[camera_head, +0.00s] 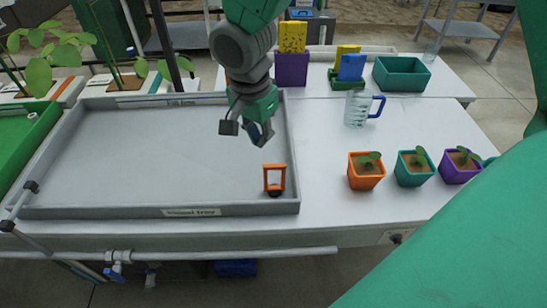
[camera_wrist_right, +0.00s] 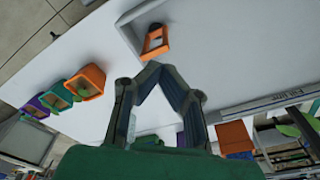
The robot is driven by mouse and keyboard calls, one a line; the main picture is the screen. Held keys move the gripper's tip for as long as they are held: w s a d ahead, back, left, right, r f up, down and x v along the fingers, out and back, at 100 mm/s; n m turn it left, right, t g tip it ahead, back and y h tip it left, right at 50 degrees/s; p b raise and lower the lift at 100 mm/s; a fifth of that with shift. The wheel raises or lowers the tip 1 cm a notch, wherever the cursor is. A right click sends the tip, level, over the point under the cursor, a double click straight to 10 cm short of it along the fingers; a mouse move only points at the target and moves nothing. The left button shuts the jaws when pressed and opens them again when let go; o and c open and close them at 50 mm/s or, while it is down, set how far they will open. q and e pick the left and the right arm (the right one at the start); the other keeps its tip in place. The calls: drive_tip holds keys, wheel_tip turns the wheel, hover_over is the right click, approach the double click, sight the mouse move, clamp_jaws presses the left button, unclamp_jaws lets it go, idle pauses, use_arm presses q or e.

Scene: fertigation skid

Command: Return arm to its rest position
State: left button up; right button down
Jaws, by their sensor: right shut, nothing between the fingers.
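My right gripper (camera_head: 262,137) hangs from the arm that comes in at the top of the head view. It is above the right part of the grey tray (camera_head: 140,150). In the right wrist view, the fingertips of my right gripper (camera_wrist_right: 160,68) meet and hold nothing. A small orange frame with a dark base (camera_head: 274,180) stands in the tray's front right corner, below and apart from the gripper. It also shows in the wrist view (camera_wrist_right: 155,40). My left gripper is not in view.
Orange (camera_head: 366,178), teal (camera_head: 413,174) and purple (camera_head: 455,172) seedling pots stand right of the tray. A clear jug with a blue handle (camera_head: 357,108) stands behind them. Yellow, purple and blue blocks and a teal bin (camera_head: 401,74) are at the back. Leafy plants are at the left.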

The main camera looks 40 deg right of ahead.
drive_tip(key=shift+d, duration=0.1)
drive_tip(key=s+d+f+n+y, duration=0.1)
drive_tip(key=s+f+n, duration=0.4)
drive_tip(key=f, duration=0.4)
drive_tip(key=s+f+n+y, duration=0.1)
drive_tip(key=s+f+n, duration=0.1)
drive_tip(key=s+f, duration=0.5)
drive_tip(key=s+d+f+n, duration=0.55)
drive_tip(key=s+f, duration=0.25)
drive_tip(key=s, duration=0.4)
wheel_tip(320, 180, down, 9)
drive_tip(key=w+a+n+b, duration=0.1)
drive_tip(key=w+n+b, duration=0.1)
drive_tip(key=b, duration=0.7)
drive_tip(key=shift+w+a+h, duration=0.2)
drive_tip(key=shift+w+h, duration=0.1)
drive_tip(key=shift+h, duration=0.1)
